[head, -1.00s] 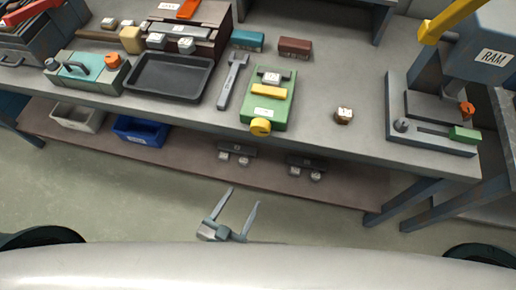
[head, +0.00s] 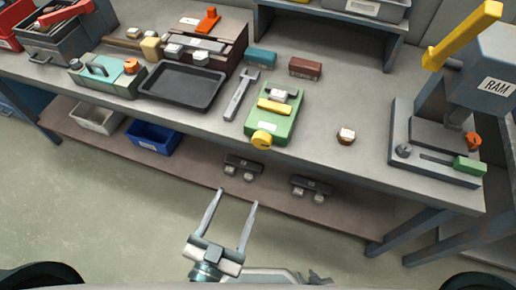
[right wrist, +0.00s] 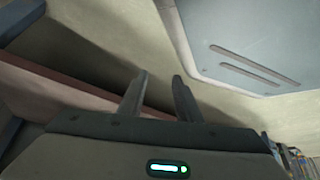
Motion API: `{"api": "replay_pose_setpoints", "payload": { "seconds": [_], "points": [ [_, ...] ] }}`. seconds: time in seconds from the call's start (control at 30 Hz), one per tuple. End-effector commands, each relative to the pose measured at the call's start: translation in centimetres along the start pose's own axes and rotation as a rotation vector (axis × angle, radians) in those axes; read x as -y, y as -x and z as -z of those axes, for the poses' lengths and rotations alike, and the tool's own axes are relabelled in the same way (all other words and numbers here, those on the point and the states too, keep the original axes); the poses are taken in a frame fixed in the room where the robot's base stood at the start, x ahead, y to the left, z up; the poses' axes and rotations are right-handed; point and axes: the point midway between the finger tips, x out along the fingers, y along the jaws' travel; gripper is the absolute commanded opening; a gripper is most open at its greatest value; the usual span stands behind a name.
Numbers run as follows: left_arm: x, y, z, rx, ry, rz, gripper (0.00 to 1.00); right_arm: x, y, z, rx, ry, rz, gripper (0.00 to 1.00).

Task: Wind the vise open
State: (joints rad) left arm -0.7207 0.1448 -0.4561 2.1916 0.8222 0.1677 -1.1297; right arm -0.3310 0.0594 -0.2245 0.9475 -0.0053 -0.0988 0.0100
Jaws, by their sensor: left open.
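No part is labelled as a vise that I can read. A green device (head: 285,124) with a yellow knob (head: 263,139) at its front and a yellow bar across it sits mid-bench in the head view. A teal device (head: 112,82) with a dark handle and an orange knob (head: 131,65) sits at the bench's left. My left gripper (head: 238,197) is open and empty, low in front of the bench and short of the green device. My right gripper (head: 319,279) shows partly at the bottom edge; its fingers (right wrist: 161,75) stand apart and empty in the right wrist view.
A press marked RAM (head: 490,75) stands at right. Bins, including a blue one (head: 152,137), occupy the lower shelf. Floor in front is clear.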

Motion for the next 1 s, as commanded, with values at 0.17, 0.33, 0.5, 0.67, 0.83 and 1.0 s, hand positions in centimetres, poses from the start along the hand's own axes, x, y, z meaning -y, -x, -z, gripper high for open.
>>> {"api": "replay_pose_setpoints", "payload": {
  "seconds": [0.17,0.33,0.5,0.67,0.83,1.0],
  "points": [
    [0.1,-1.9,0.2,-0.002,0.001,0.002,0.61,-0.5,0.6,-1.6,0.039,0.002,-0.005,0.31],
    [0.1,-4.6,0.3,-0.002,0.001,0.002,0.61,-1.2,1.4,-4.1,0.102,0.004,-0.013,0.31],
    [0.1,-7.7,0.3,-0.001,0.001,0.001,0.61,-1.9,2.3,-7.2,0.183,0.004,-0.021,0.31],
    [0.1,-10.6,0.3,-0.001,0.002,0.001,0.61,-2.2,3.3,-9.7,0.245,0.003,-0.025,0.31],
    [0.1,-13.5,0.2,-0.001,0.001,0.001,0.61,-2.6,4.4,-11.9,0.301,0.002,-0.029,0.31],
    [0.0,-15.6,0.1,0.0,0.001,0.0,0.61,-2.8,5.2,-13.4,0.341,0.001,-0.032,0.31]
  ]
}}
